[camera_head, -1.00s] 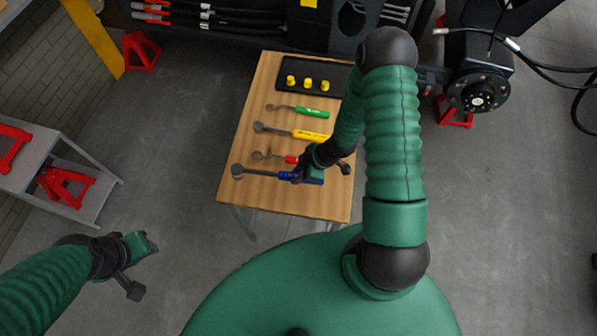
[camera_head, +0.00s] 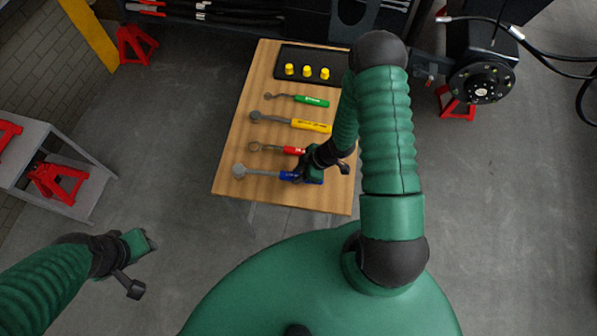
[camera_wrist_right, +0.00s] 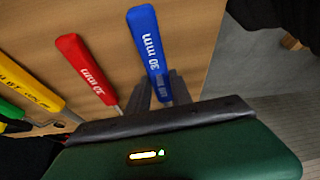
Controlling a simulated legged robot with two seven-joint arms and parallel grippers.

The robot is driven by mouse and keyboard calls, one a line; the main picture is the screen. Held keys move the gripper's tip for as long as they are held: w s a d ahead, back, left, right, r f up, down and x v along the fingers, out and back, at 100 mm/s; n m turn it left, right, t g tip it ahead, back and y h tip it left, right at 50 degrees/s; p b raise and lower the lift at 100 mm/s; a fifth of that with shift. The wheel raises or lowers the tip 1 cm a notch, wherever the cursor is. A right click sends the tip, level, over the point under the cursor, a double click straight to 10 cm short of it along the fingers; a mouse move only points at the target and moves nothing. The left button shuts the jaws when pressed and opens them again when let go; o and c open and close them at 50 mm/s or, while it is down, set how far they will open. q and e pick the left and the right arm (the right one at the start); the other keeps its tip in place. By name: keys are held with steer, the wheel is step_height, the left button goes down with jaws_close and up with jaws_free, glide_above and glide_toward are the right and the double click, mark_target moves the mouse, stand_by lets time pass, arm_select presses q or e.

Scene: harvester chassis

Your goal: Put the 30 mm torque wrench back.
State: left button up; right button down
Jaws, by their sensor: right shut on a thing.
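The blue-handled torque wrench, marked "30 mm" (camera_head: 286,175), lies across the near side of the wooden table, its ring end to the left. My right gripper (camera_head: 306,172) is shut on its blue handle. In the right wrist view the blue handle (camera_wrist_right: 150,45) rises from between the dark fingers (camera_wrist_right: 160,92). I cannot tell whether the wrench touches the tabletop. The red-handled wrench (camera_head: 292,150), yellow-handled wrench (camera_head: 308,125) and green-handled wrench (camera_head: 312,101) lie in a row behind it. My left gripper (camera_head: 146,242) is empty, low at the left, off the table.
The wooden table (camera_head: 228,150) carries a black tray (camera_head: 290,54) with yellow caps (camera_head: 307,71) at its far end. The dark chassis (camera_head: 225,12) stands behind it. A grey step stand (camera_head: 95,185) with red jack stands (camera_head: 55,180) is at left. Floor is clear around the table.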

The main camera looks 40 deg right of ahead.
steer(key=shift+d+f, duration=0.1)
steer(key=shift+d, duration=0.2)
steer(key=c, duration=1.1)
jaws_free()
steer(key=shift+d, duration=0.1)
steer(key=shift+o, duration=0.2)
steer(key=shift+a, duration=0.2)
steer(key=shift+r, duration=0.25)
arm_select(q)
steer(key=r+p, duration=0.3)
steer(key=shift+d+r+p, duration=0.25)
steer(key=shift+r+p, duration=0.1)
steer(key=shift+p, duration=0.05)
arm_select(e)
steer(key=v, duration=1.6)
arm_select(q)
steer(key=shift+d, duration=0.15)
arm_select(e)
steer(key=shift+d, duration=0.3)
